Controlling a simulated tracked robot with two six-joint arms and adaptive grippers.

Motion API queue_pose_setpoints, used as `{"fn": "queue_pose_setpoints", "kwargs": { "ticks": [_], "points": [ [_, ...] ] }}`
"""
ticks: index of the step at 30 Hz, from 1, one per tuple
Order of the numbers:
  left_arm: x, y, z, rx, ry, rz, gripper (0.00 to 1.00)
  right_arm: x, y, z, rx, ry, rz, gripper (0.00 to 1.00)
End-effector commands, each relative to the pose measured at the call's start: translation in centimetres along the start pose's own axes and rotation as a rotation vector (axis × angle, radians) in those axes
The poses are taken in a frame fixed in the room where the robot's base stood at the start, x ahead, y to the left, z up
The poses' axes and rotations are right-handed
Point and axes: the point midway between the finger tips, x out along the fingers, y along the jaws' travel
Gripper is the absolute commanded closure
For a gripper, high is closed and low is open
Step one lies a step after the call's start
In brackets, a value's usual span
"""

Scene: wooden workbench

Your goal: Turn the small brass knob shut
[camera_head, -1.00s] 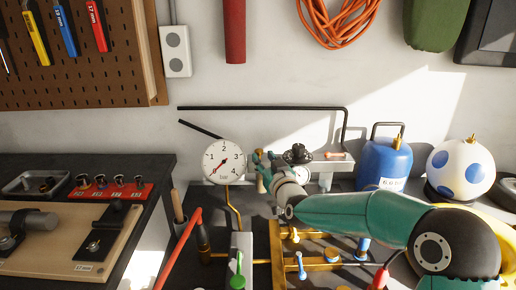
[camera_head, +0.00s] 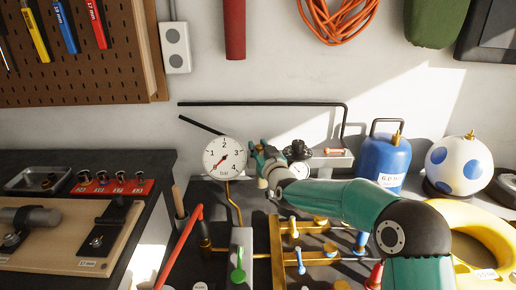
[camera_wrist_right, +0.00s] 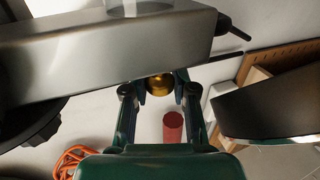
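The small round brass knob (camera_wrist_right: 160,85) shows in the right wrist view, between the two fingertips of my right gripper (camera_wrist_right: 160,92). The fingers stand on either side of it, with little or no gap; I cannot tell if they press on it. In the head view my right gripper (camera_head: 262,158) is just right of the white pressure gauge (camera_head: 224,157), and the knob cannot be made out clearly there. The gauge needle points to the lower left, near the low end. My left gripper is not in view.
A grey block (camera_wrist_right: 120,60) lies close above the fingers in the wrist view. A blue gas bottle (camera_head: 385,163) and a spotted white ball-shaped tank (camera_head: 460,165) stand to the right.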

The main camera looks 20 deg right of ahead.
Motion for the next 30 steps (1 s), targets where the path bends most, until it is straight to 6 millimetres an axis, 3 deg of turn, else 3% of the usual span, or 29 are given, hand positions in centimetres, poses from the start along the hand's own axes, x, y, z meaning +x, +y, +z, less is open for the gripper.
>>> {"fn": "queue_pose_setpoints", "kwargs": {
  "ticks": [5,12,15,23,30],
  "points": [
    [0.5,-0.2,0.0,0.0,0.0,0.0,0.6,0.0,0.0,0.1,0.003,0.004,-0.009,1.0],
    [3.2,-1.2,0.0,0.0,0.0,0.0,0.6,0.1,-0.1,0.2,0.003,0.014,-0.095,1.0],
    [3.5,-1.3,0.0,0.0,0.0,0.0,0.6,0.1,0.0,-0.1,-0.001,0.013,-0.13,1.0],
    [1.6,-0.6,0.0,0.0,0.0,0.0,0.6,0.1,0.2,-0.9,-0.004,0.011,-0.226,1.0],
    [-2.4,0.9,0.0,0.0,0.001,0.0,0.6,0.2,0.2,-1.2,-0.003,0.007,-0.328,1.0]
  ]
}}
